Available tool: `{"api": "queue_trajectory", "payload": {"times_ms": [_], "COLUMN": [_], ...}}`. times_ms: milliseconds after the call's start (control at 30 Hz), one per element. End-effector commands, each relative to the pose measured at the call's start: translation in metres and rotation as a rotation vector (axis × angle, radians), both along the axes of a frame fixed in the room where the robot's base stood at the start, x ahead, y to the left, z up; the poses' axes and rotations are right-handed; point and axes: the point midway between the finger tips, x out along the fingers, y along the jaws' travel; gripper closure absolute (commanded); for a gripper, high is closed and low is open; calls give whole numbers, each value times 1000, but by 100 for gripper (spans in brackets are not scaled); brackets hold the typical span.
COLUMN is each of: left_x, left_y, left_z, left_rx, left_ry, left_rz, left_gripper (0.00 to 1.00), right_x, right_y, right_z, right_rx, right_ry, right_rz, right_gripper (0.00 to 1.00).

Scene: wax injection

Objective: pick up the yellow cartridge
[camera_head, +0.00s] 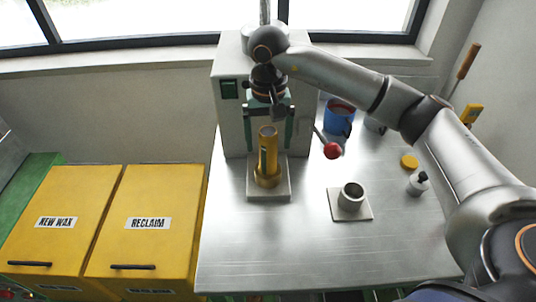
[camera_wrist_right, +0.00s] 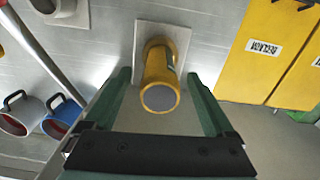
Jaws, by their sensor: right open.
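The yellow cartridge (camera_head: 268,150) stands upright on a square base plate (camera_head: 270,193) in front of the grey machine. It has a dark mark on its side and a wider brass-coloured foot. In the right wrist view the cartridge (camera_wrist_right: 160,72) shows its round grey end towards the camera. My right gripper (camera_head: 269,124) is above and around the cartridge's upper part, pointing down. In the wrist view its green fingers (camera_wrist_right: 159,76) are open, one on each side, with gaps to the cartridge. My left gripper is not in view.
The grey machine (camera_head: 229,118) rises close behind. A red knob (camera_head: 332,151) on a lever is to the right. Yellow bins (camera_head: 148,245) are left. The table front is clear.

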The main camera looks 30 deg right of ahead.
Motion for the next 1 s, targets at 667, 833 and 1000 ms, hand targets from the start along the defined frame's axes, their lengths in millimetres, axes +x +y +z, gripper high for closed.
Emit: {"api": "queue_trajectory", "payload": {"times_ms": [667, 833, 1000], "left_x": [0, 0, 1], "left_y": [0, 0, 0], "left_z": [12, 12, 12], "left_rx": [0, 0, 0], "left_ry": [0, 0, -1], "left_rz": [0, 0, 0], "left_gripper": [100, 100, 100], "right_x": [2, 2, 2], "right_y": [-1, -1, -1], "right_z": [-54, -54, -54], "right_rx": [2, 2, 2], "right_ry": [-1, -1, -1], "right_rz": [1, 0, 0], "right_gripper": [11, 27, 46]}}
